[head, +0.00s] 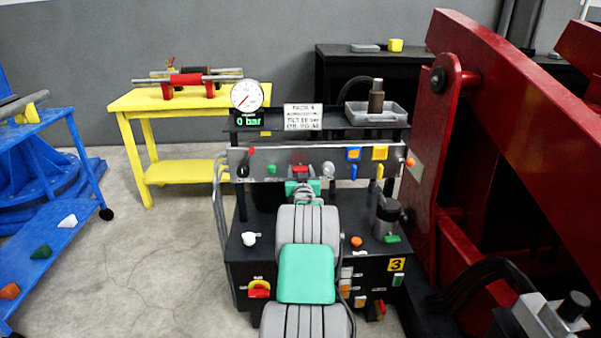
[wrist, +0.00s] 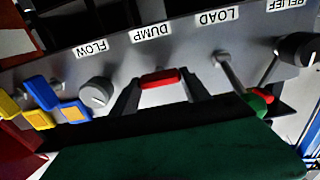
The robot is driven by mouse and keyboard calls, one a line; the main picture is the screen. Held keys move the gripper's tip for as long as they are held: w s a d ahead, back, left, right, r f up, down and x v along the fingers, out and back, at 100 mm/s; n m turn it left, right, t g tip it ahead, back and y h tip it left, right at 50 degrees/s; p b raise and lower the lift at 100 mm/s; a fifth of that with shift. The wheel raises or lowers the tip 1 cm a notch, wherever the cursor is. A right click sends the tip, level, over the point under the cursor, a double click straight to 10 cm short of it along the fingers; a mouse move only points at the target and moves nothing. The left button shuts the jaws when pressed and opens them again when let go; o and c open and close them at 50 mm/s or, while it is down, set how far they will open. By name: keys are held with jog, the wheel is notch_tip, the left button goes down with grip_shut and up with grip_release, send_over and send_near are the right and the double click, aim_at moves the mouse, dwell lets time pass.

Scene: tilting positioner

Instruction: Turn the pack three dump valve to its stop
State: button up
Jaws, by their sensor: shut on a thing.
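The dump valve's red handle (wrist: 162,78) sits under the DUMP label (wrist: 152,33) on the grey valve panel and lies across the picture in the wrist view. My gripper (wrist: 161,88) is shut on it, one dark finger at each end. In the head view the red handle (head: 300,170) shows just above my gripper (head: 301,181), partly hidden by it. The valve's stop cannot be made out. The pack (head: 240,270) carries a yellow plate with a 3 (head: 397,265). Its dial gauge (head: 247,96) stands above a green readout of 0 bar (head: 249,121).
A black RELIEF knob (wrist: 298,48) and blue (wrist: 72,108) and yellow parts are further out. A red frame (head: 500,130) stands close on the right.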

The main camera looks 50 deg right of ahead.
jog(key=c, duration=0.4)
jog(key=shift+f+n+b, duration=0.15)
jog(key=shift+n+b, duration=0.25)
jog(key=shift+b, duration=0.1)
jog(key=shift+w+a+n+b, duration=0.1)
jog(key=shift+n+b, duration=7)
jog(key=shift+n, duration=1.5)
